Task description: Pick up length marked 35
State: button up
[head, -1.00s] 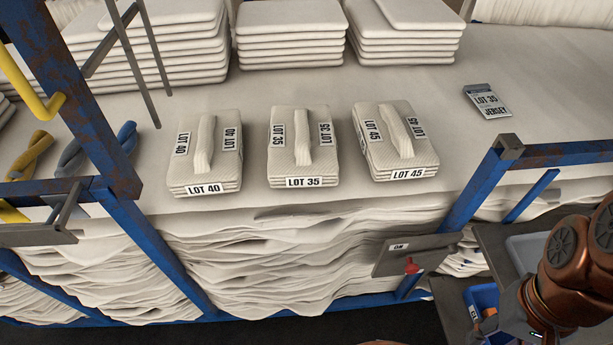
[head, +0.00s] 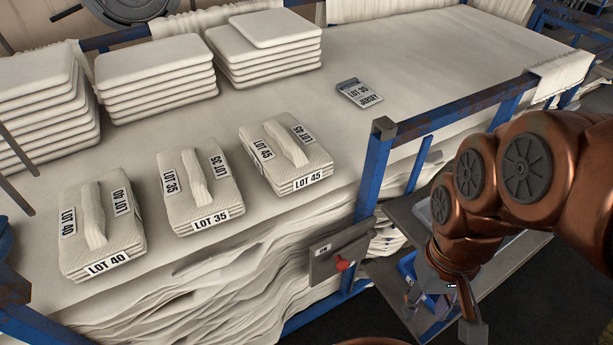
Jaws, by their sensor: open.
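The length marked LOT 35 (head: 218,209) is a folded cream cloth bundle with a raised strap across its top and black-on-white labels. It lies on the cloth-covered table in the head view, between the length marked LOT 40 (head: 82,240) on its left and the length marked LOT 45 (head: 270,166) on its right. My gripper (head: 462,318) is at the lower right, beyond the table's front edge and well away from the bundles. Its fingers point down and are partly hidden by my arm, and I see nothing held in it.
A LOT 35 JERSEY card (head: 360,93) lies on the table (head: 440,70) behind the blue rail (head: 450,125). Stacks of folded cloth (head: 155,80) stand at the back. A panel with a red switch (head: 342,252) hangs at the front. A grey shelf (head: 405,215) holds a blue bin (head: 408,268).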

aim_at(201, 190)
jog(key=z, duration=1.25)
jog(key=k, duration=2)
jog(key=u, duration=2.3)
